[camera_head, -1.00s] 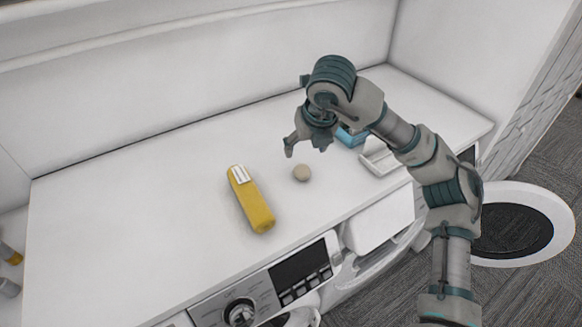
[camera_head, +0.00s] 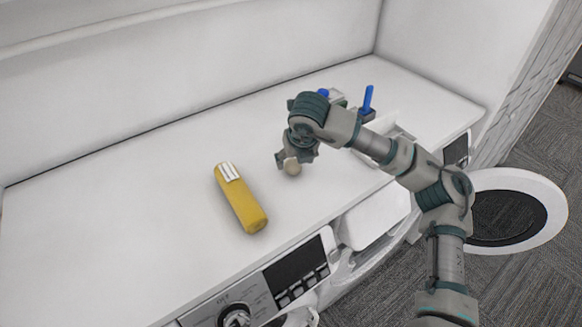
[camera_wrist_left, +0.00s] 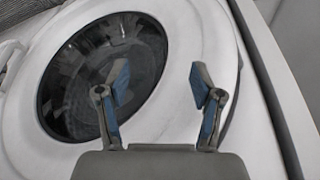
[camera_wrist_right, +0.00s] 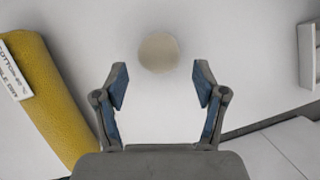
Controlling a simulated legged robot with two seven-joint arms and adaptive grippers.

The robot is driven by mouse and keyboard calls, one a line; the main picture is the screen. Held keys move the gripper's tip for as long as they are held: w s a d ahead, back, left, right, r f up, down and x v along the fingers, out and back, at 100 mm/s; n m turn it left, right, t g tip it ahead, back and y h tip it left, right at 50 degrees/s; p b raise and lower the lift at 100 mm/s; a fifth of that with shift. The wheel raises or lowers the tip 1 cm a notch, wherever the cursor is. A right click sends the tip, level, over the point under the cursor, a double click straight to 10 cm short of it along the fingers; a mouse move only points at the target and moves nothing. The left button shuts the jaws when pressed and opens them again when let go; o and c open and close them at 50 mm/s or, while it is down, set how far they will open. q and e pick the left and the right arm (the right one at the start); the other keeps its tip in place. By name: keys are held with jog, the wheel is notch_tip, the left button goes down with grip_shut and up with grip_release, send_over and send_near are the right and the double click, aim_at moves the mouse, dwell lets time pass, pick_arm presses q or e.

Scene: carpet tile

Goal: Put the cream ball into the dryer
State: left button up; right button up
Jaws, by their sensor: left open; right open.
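In the right wrist view the ball (camera_wrist_right: 158,53) is just beyond and between the fingertips, not gripped. My right gripper (camera_head: 296,158) is open and low over the counter at the ball; its fingers (camera_wrist_right: 160,85) are spread. My left gripper (camera_wrist_left: 158,85) is open and empty in front of a round dark-glass machine door (camera_wrist_left: 102,75). In the head view an open round door (camera_head: 515,208) stands out at the right. My left gripper is outside the head view.
A blue-handled item (camera_head: 368,98) and a white tray (camera_head: 398,140) are behind my right arm. The counter's left side is clear.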

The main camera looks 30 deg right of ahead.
aim_at(294, 163)
jog(key=x, duration=0.4)
jog(key=shift+w+d+f+b, duration=0.1)
jog(key=shift+w+f+b, duration=0.1)
jog(key=shift+b, duration=0.1)
pick_arm(q)
jog(key=w, duration=0.1)
jog(key=w+d+t, duration=0.1)
jog(key=shift+w+d+r+t, duration=0.15)
jog(key=shift+w+t, duration=0.15)
jog(key=shift+w, duration=0.05)
pick_arm(e)
jog(key=shift+s+r, duration=0.1)
jog(key=shift+r, duration=0.05)
jog(key=c, duration=1.2)
